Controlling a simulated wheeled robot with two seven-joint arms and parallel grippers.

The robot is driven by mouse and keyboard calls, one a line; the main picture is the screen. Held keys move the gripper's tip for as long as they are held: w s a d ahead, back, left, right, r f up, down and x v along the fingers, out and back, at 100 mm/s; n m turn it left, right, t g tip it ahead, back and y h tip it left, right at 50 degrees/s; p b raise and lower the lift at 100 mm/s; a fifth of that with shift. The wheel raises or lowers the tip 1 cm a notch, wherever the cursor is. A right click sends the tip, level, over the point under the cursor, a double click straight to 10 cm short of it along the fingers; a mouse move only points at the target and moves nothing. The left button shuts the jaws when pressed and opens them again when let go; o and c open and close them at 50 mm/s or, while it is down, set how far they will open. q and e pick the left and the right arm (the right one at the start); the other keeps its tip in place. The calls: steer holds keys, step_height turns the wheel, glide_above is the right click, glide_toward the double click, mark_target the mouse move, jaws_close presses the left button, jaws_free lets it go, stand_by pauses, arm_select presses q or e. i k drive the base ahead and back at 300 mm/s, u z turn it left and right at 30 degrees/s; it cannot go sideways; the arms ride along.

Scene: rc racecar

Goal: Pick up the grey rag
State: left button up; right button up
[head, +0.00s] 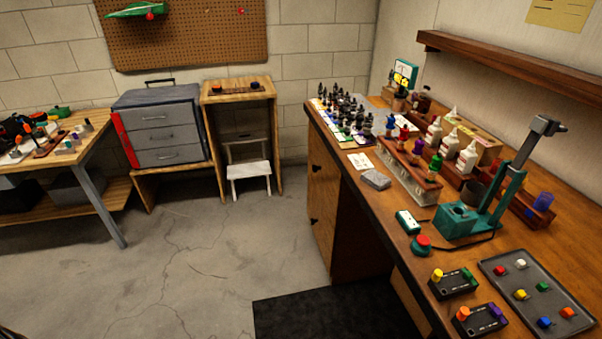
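A small grey folded pad that looks like the grey rag (376,179) lies flat on the wooden workbench (566,249) at the right. It is near the bench's left edge, in front of a rack of coloured-top bottles (412,172) and just below a white card (360,161). Nothing covers it from above. Neither of my grippers shows in the head view.
A teal stand (478,215) with a tall arm, a red button (422,243) and a grey tray (533,292) of coloured knobs occupy the near bench. Many small dark pieces (345,105) stand behind. The concrete floor (200,260) left of the bench is clear.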

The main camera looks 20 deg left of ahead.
mark_target(372, 177)
steer(key=u, duration=2)
steer(key=i, duration=3.1)
steer(key=z, duration=5.2)
